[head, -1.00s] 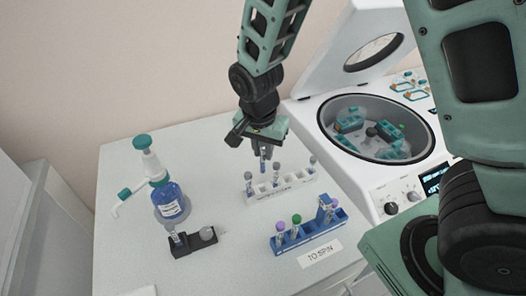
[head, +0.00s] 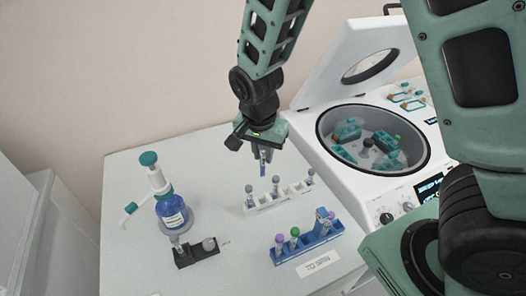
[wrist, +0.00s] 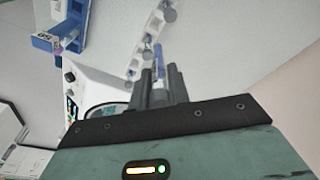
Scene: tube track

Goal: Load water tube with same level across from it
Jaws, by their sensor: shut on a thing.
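My gripper (head: 263,147) is shut on a slim tube (head: 263,163) that shows blue inside. It holds the tube about upright in the air, above and just behind the white rack (head: 292,198). The held tube (wrist: 159,58) also shows between the fingers in the wrist view; its upper part is hidden by them. The white rack bears three grey-capped tubes. The open centrifuge (head: 335,118) stands at the right, with teal buckets (head: 348,130) around a dark hub (head: 367,143). Liquid levels are too small to compare.
A blue rack (head: 300,245) with purple- and green-capped tubes and a blue block stands at the front, behind a "TO SPIN" label (head: 319,264). A blue dispenser bottle (head: 172,212) and a black holder (head: 197,254) stand at the left. The raised lid (head: 345,58) is behind the centrifuge bowl.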

